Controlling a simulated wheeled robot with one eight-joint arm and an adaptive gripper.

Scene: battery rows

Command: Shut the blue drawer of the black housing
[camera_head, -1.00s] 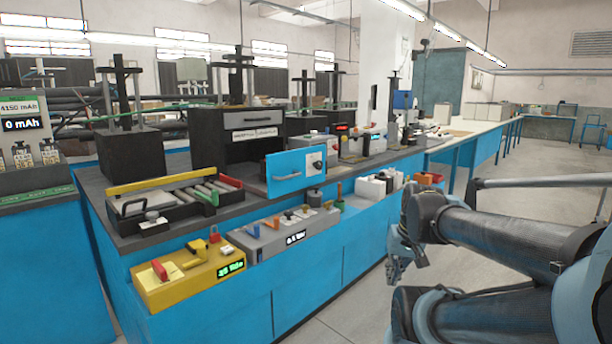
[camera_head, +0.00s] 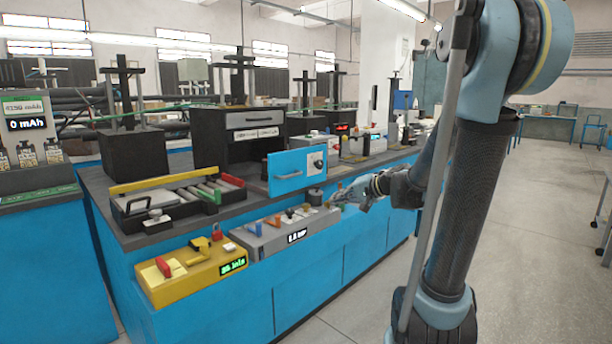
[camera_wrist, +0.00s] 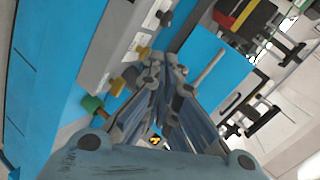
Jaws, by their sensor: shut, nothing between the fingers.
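The blue drawer (camera_head: 285,175) stands pulled out from the front of the black housing (camera_head: 222,140) on the bench. Its blue front carries a light grey bar handle and a pale panel with a dark knob. In the wrist view a blue panel with a light bar, likely the drawer front (camera_wrist: 192,52), lies just beyond my fingers. My gripper (camera_head: 338,197) is shut and empty, to the right of the drawer front and slightly lower, apart from it in the head view. My gripper also shows in the wrist view (camera_wrist: 160,62), fingertips together.
A grey box (camera_head: 275,238) with small knobs and a yellow box (camera_head: 190,272) sit along the bench's front. A tray of rollers (camera_head: 175,200) is left of the drawer. Several devices stand behind my gripper. The aisle floor (camera_head: 545,215) at right is clear.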

